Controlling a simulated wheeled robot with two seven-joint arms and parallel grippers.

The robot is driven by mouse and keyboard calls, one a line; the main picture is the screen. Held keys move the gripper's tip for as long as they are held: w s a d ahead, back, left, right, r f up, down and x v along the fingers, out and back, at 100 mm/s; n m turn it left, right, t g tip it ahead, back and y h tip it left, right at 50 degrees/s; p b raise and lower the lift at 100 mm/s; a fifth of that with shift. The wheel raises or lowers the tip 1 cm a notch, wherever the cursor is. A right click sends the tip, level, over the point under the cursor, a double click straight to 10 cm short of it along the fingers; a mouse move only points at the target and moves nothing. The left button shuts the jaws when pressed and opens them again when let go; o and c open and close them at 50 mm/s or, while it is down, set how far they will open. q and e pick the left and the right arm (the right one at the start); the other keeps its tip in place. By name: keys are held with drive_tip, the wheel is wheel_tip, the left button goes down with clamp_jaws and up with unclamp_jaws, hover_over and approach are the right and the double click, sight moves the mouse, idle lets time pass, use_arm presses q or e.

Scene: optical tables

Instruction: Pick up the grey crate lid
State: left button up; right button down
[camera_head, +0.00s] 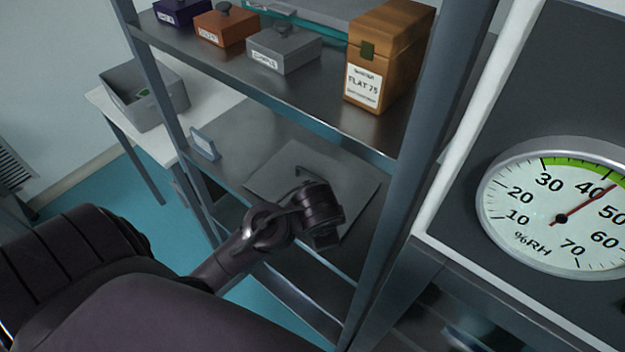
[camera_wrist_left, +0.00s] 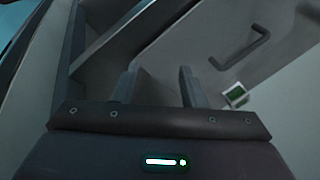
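My left arm crosses in front and hides part of the lid. In the left wrist view, the lid's pale surface (camera_wrist_left: 205,50) and its dark handle (camera_wrist_left: 240,48) show at the upper right. My left gripper (camera_wrist_left: 157,86) is open, with an empty gap between its two fingers. The handle is outside that gap, to the right of and beyond the fingers. My right gripper is not in view.
The upper shelf holds a wooden box (camera_head: 386,58), a grey box (camera_head: 284,48) and an orange box (camera_head: 226,25). A shelf post (camera_head: 418,150) stands right of the lid. A small sign (camera_head: 204,146) stands left. An open grey crate (camera_head: 145,98) sits on a side table.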

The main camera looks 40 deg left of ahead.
sight(312, 175)
use_arm(q)
drive_tip(key=w+a+r+m+t+y, duration=0.1)
drive_tip(key=w+a+r+m+y, duration=0.15)
drive_tip(key=w+a+m, duration=0.65)
drive_tip(key=w+f, duration=0.1)
drive_tip(key=f, duration=0.1)
drive_tip(key=w+a+f+n, duration=0.1)
drive_tip(key=f, duration=0.1)
drive_tip(key=w+a+f+n+b, duration=0.1)
drive_tip(key=w+f, duration=0.1)
drive_tip(key=shift+a+f+y, duration=0.1)
drive_tip(key=shift+a+y, duration=0.15)
drive_tip(key=shift+y, duration=0.1)
drive_tip(key=shift+s+d, duration=0.1)
drive_tip(key=shift+s, duration=0.05)
clamp_jaws()
